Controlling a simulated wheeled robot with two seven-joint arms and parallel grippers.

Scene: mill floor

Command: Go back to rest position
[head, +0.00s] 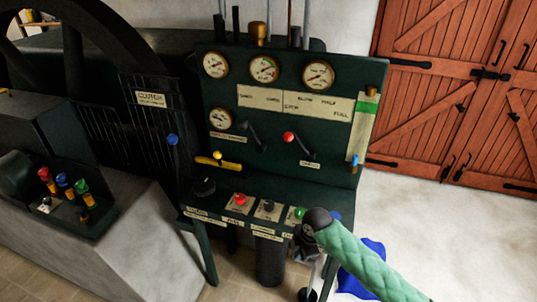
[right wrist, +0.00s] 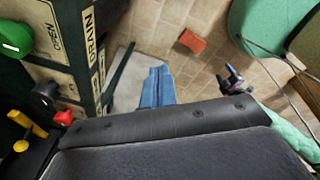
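My right arm in its green quilted sleeve comes in from the lower right of the head view. My right gripper (head: 305,245) is a dark shape below the wrist, at the front right corner of the control desk, close to the green knob (head: 298,213). The wrist hides most of it, so I cannot tell whether it is open or shut. No held thing shows. My left gripper does not show in the head view.
The dark green gauge panel (head: 285,90) stands behind the desk, with red-knobbed (head: 289,137) and blue-knobbed (head: 172,140) levers. A console with coloured levers (head: 62,185) is at left. Red doors (head: 450,80) and open pale floor lie right. A reddish block (right wrist: 191,41) lies on tiles.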

